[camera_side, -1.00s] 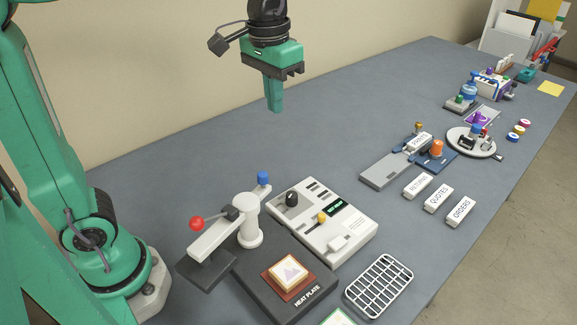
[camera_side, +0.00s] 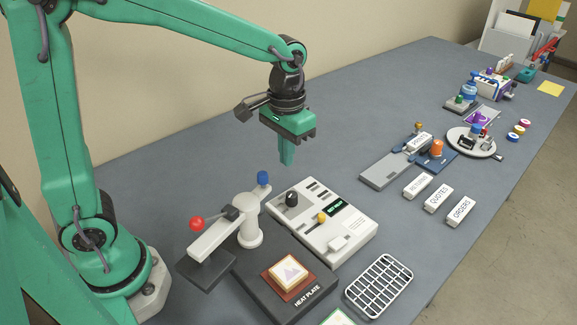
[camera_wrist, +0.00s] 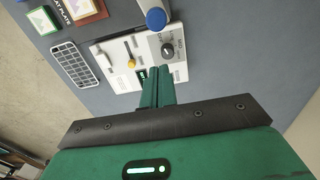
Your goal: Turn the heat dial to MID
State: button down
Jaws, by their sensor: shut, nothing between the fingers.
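The heat dial is a black round knob (camera_side: 291,199) at the back left of a white control box (camera_side: 345,243). In the wrist view the dial (camera_wrist: 167,50) shows with dark markings beside it, too small to read for certain. My gripper (camera_side: 287,163) is green, points down, and is shut and empty in the air above the dial. In the wrist view its fingertips (camera_wrist: 160,70) lie together just below the dial in the picture. The setting of the dial cannot be told.
A heat press arm with a red knob (camera_side: 196,223) and blue knob (camera_side: 263,177) stands left of the box. A yellow-knobbed lever (camera_side: 321,218) and green display (camera_side: 335,206) are on the box. A wire rack (camera_side: 380,286) lies in front.

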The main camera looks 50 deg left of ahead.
send_near(292, 198)
jog(key=shift+s+d+f, duration=0.1)
jog(key=shift+s+f, duration=0.4)
jog(key=shift+s, duration=0.35)
jog(key=shift+f, duration=0.1)
jog(key=shift+f, duration=3.35)
jog(key=shift+w, duration=0.2)
jog(key=shift+s+a, duration=0.1)
jog(key=shift+a, duration=1)
jog(key=shift+a, duration=0.1)
jog(key=shift+s, duration=0.25)
